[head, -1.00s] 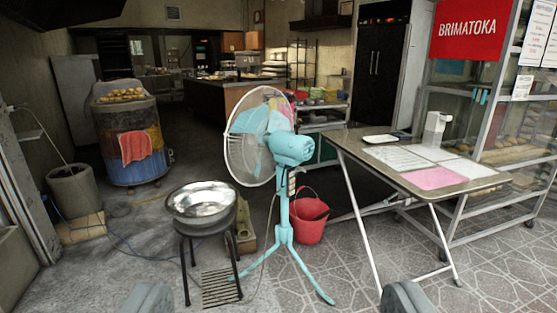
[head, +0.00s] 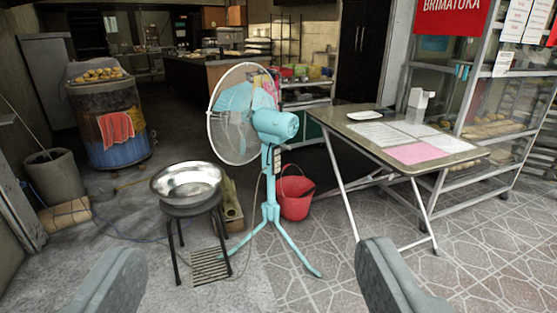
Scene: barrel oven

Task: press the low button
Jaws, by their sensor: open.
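A turquoise pedestal fan (head: 273,124) stands in the middle of the view, its caged head turned to the left and back. A dark control panel with small pale buttons (head: 277,162) sits on its pole below the motor. The buttons are too small to tell apart, so I cannot say which is the low button. My gripper (head: 250,285) shows as two grey fingers at the bottom edge, wide apart and empty. It is in front of the fan, and the fan's base shows between the fingers.
A stool with a metal bowl (head: 188,180) stands left of the fan. A red bucket (head: 296,197) is behind its pole. A folding table (head: 360,135) with papers stands right, beside a glass cabinet. Tiled floor (head: 480,250) is clear at the front right.

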